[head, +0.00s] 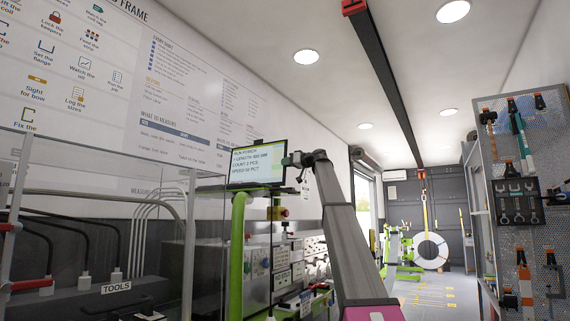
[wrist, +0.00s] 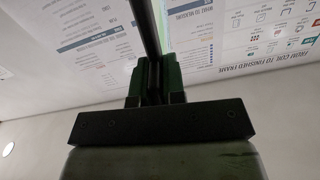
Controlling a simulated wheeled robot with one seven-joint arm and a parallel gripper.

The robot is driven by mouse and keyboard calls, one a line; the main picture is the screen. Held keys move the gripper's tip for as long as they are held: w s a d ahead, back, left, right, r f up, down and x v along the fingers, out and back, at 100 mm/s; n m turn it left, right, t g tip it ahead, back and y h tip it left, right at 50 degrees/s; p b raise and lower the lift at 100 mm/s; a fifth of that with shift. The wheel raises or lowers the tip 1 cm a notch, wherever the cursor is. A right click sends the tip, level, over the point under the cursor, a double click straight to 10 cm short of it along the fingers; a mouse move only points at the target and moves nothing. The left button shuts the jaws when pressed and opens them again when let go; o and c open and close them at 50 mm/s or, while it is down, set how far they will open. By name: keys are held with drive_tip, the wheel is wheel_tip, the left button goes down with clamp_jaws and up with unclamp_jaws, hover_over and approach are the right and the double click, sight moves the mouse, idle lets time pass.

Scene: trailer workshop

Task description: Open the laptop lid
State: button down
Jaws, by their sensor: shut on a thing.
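The laptop's raised lid (head: 258,163) stands roughly upright in the head view, its lit screen with lines of text facing me. It sits on top of a green-framed stand. My gripper (head: 287,161) is at the lid's right edge. In the wrist view the gripper's dark green fingers (wrist: 154,80) are closed on the thin dark edge of the lid (wrist: 144,28), seen almost edge-on. The laptop's base shows only as a thin strip under the screen; its keyboard is not visible.
The green stand (head: 237,250) and control boxes (head: 259,258) lie below the laptop. A perforated tool panel (head: 512,200) stands at the right. The aisle floor (head: 425,295) looks open.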

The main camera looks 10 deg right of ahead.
drive_tip(key=shift+w+d+f, duration=0.2)
drive_tip(key=shift+w+d, duration=0.25)
drive_tip(key=shift+d, duration=0.05)
drive_tip(key=c, duration=1.5)
unclamp_jaws()
drive_tip(key=shift+d, duration=0.15)
drive_tip(key=shift+s, duration=0.15)
drive_tip(key=v, duration=1)
drive_tip(key=shift+s+d, duration=0.15)
drive_tip(key=shift+s, duration=0.1)
